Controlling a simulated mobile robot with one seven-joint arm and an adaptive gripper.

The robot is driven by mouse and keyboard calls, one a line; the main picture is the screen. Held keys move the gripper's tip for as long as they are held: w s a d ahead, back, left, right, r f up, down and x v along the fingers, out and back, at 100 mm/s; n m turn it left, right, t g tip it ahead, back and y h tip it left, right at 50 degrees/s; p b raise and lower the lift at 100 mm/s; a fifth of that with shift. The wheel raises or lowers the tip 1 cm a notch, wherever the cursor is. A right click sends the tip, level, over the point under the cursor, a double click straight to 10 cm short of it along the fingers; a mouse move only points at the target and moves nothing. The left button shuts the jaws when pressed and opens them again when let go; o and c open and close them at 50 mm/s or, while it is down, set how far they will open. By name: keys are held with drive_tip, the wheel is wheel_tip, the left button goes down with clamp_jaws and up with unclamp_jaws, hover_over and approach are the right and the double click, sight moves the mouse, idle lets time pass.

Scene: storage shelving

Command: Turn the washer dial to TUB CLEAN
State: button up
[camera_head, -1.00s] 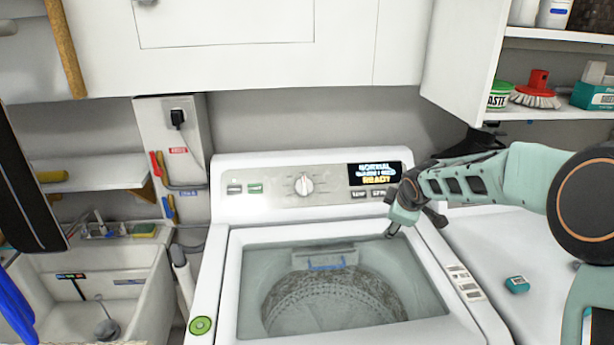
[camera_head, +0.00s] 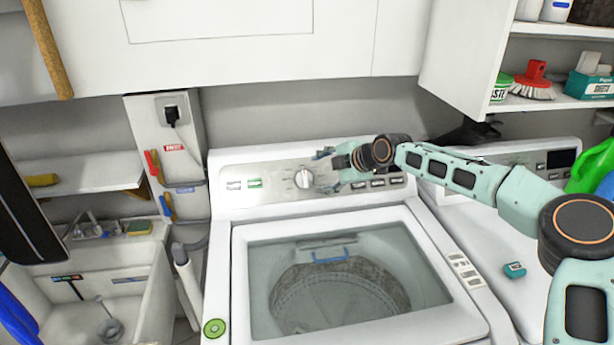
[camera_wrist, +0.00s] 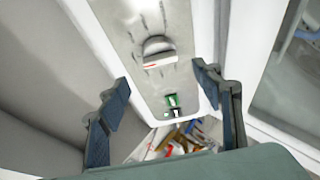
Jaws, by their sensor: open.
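The washer (camera_head: 225,240) has a white control panel along its back. Its round dial (camera_head: 303,179) has a pale grip bar with a small red mark; the labels around it are too small to read. My gripper (camera_head: 322,170) is open and empty just right of the dial, fingers pointing left towards it. In the wrist view the dial (camera_wrist: 158,54) lies ahead, roughly between the two spread fingertips (camera_wrist: 162,77), with no contact visible. My gripper and wrist cover the washer's display in the head view.
Green and white buttons (camera_head: 255,183) sit left of the dial. The washer's glass lid (camera_head: 340,285) is closed below the panel. A second white machine (camera_head: 470,240) stands at right under a shelf (camera_head: 550,103). A sink (camera_head: 80,300) is at left.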

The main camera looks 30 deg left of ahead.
sight(306, 178)
drive_tip(key=p+x, duration=0.1)
drive_tip(key=x, duration=0.6)
drive_tip(key=shift+a+f, duration=0.2)
drive_tip(key=shift+c, duration=0.7)
drive_tip(key=c, duration=1)
